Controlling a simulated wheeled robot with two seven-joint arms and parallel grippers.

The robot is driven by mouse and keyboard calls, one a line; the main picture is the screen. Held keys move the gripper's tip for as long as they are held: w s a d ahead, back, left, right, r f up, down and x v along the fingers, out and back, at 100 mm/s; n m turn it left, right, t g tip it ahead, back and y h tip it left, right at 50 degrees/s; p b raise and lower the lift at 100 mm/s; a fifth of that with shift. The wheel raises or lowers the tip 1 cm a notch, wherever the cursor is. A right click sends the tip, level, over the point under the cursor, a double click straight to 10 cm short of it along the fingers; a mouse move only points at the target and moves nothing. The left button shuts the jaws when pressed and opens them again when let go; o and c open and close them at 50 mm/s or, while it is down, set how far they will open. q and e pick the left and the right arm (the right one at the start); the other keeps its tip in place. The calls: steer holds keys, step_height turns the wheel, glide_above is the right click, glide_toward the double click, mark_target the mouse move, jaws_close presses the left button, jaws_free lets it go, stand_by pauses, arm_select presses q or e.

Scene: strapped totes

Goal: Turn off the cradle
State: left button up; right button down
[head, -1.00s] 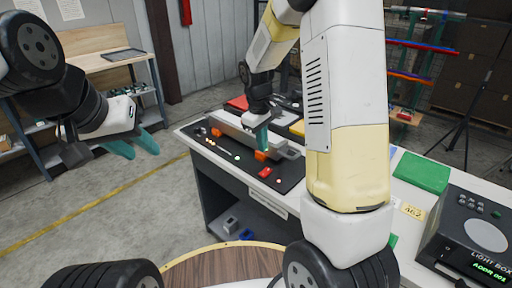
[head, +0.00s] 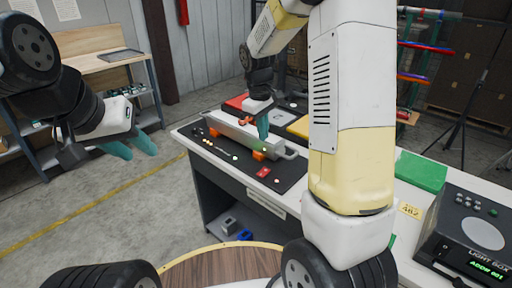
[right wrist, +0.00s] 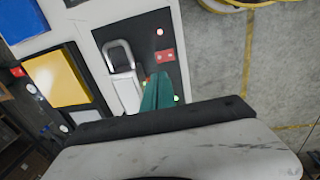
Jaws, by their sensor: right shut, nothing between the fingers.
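The cradle is a black panel (head: 283,184) on the table, with a grey device (head: 229,128) lying across orange supports (head: 258,156). Small pale and yellowish lights (head: 210,142) run along the panel. My right gripper (head: 262,127) is shut and empty, pointing down over the grey device; its teal fingertips in the right wrist view (right wrist: 157,88) are just below the switch. My left gripper (head: 130,147) is open and empty, away from the table.
A light box (head: 475,235) and a green block (head: 421,171) stand on the white table at the right. Red and yellow trays lie behind the cradle; the yellow one (right wrist: 56,78) shows in the right wrist view. Open floor lies left of the table.

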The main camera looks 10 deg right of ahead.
mark_target(266, 170)
steer(key=f, duration=0.4)
steer(key=d+f, duration=0.1)
steer(key=f, duration=0.4)
steer(key=w+f, duration=0.1)
steer(key=f, duration=0.4)
steer(key=shift+d, duration=0.2)
steer(key=shift+d+f, duration=0.1)
steer(key=shift+f, duration=0.15)
steer(key=shift+s+a+r, duration=0.2)
steer(key=shift+s+a, duration=0.25)
steer(key=shift+a, duration=0.25)
steer(key=shift+r, duration=0.1)
